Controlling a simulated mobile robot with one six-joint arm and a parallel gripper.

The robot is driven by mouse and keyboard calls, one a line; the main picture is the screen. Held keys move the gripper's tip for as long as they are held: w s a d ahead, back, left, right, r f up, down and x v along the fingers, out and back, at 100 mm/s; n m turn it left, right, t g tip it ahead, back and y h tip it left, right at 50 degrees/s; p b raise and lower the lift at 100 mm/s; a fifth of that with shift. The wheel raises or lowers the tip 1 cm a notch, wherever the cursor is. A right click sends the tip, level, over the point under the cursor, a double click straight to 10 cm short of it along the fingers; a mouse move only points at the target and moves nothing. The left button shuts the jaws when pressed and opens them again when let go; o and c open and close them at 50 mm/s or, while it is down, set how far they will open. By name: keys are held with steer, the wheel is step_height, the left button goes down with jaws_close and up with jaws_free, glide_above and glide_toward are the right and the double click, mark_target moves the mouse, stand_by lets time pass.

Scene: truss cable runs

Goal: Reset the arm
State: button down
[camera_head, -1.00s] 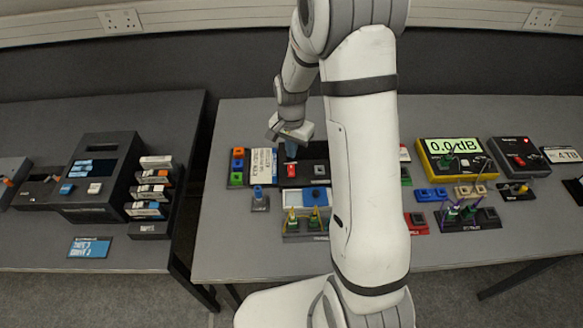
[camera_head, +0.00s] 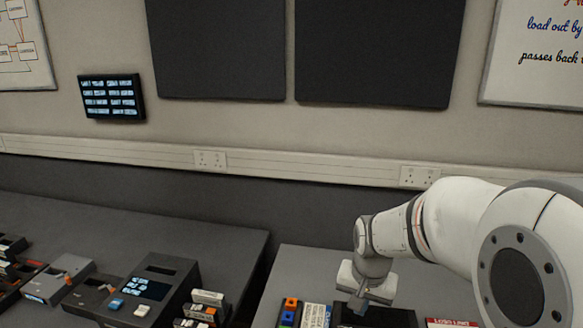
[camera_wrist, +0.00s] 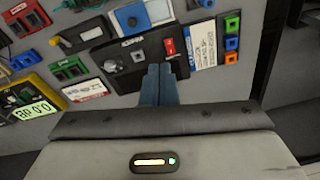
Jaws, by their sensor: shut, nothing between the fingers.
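My arm reaches in from the right in the head view, bent over the right-hand table (camera_head: 268,290). My gripper (camera_head: 357,304) points down above the equipment near that table's back part. In the wrist view the blue-grey fingers of my gripper (camera_wrist: 158,78) are together with nothing between them. They point toward a black device (camera_wrist: 140,62) with a red switch (camera_wrist: 169,46) and a small grey square. I cannot tell the exact gap between the fingertips and that device.
In the wrist view, a labelled card (camera_wrist: 202,44), coloured square sockets (camera_wrist: 232,43), a green-screened meter (camera_wrist: 38,104) and green connectors (camera_wrist: 68,69) surround the fingers. The left table (camera_head: 60,215) holds a device with a screen (camera_head: 147,289). A small wall display (camera_head: 111,97) hangs above.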

steer(key=s+r+n+t, duration=0.1)
steer(key=s+r+n, duration=0.3)
steer(key=s, duration=1)
step_height(320, 180, up, 3)
steer(key=shift+f+n+t+b, duration=0.1)
steer(key=shift+n+t+b, duration=0.2)
steer(key=shift+n+t, duration=0.1)
steer(key=shift+s+d, duration=0.1)
